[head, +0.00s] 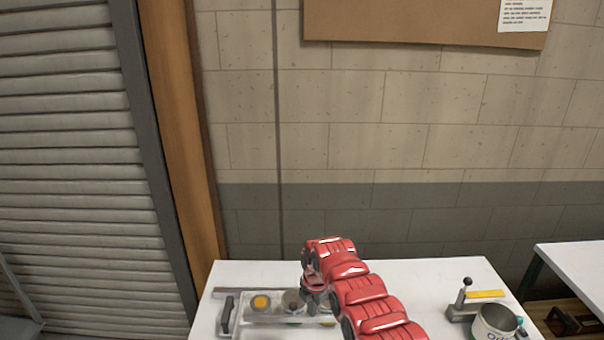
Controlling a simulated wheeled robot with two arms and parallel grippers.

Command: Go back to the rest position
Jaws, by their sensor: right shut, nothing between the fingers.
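My right arm, in red segments, rises from the bottom of the head view and bends over the white table (240,273). My right gripper (318,301) points down at the arm's far end, over the right part of a clear tray (250,319). It is shut with nothing in it; its fingertips are hard to make out. I cannot tell whether it touches the tray. My left arm and gripper are not in view.
The tray holds a cup with orange contents (260,302) and a grey cup (293,301); a dark handle (227,315) is at its left. A lever device (463,300) and white can (494,323) stand at right. The table between is clear. Another table (580,265) is far right.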

